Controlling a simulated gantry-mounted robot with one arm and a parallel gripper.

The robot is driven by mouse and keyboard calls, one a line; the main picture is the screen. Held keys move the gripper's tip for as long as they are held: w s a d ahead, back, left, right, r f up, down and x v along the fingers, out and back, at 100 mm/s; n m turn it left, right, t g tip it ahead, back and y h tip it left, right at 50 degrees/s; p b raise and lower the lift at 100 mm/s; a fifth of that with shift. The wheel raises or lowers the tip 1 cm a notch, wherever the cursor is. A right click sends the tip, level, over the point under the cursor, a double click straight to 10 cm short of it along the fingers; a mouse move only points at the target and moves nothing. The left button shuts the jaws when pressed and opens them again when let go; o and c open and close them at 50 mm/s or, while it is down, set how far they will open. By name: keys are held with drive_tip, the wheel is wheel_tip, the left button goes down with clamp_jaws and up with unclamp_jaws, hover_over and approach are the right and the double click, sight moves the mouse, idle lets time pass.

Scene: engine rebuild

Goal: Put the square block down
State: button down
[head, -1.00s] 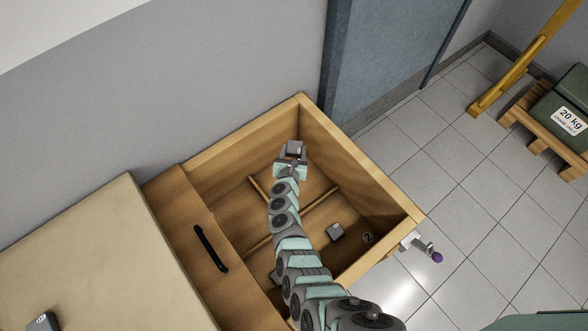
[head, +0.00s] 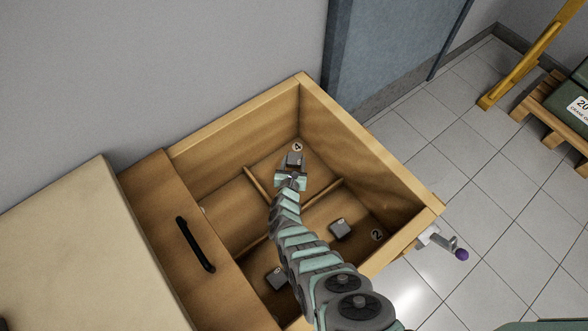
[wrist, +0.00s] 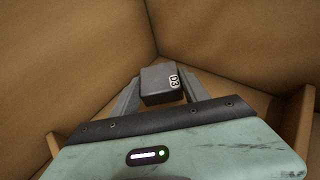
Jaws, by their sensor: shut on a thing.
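The gripper and block are inside the open wooden drawer (head: 232,121), over the far corner compartment marked 4 (head: 297,147). In the wrist view the two fingers flank the block and the drawer's corner lies beyond it. I cannot tell whether the block touches the compartment floor.
Low wooden dividers (head: 256,184) cross the drawer. One grey block (head: 340,228) lies in the compartment marked 2 (head: 377,235). Another grey block (head: 277,277) lies in the near compartment. A clamp with a purple knob (head: 461,254) is at the drawer's right corner.

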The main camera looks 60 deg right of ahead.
sight(294, 166)
drive_tip(key=shift+f+b, duration=1.5)
drive_tip(key=shift+f, duration=0.15)
drive_tip(key=shift+d+f+b, duration=0.1)
drive_tip(key=shift+f+b, duration=0.15)
drive_tip(key=shift+b, duration=0.05)
drive_tip(key=c, duration=0.6)
unclamp_jaws()
drive_tip(key=shift+r, duration=0.1)
drive_tip(key=shift+r+p, duration=0.15)
drive_tip(key=shift+p, duration=0.2)
drive_tip(key=shift+s+a+r+p, duration=0.15)
drive_tip(key=shift+a+r+p, duration=0.35)
drive_tip(key=shift+p, duration=0.25)
drive_tip(key=shift+f+p+v, duration=0.15)
drive_tip(key=shift+p+v, duration=0.55)
drive_tip(key=shift+v, duration=0.4)
drive_tip(key=shift+f+p+v, duration=0.15)
drive_tip(key=shift+p+v, duration=0.5)
drive_tip(key=shift+v, duration=0.4)
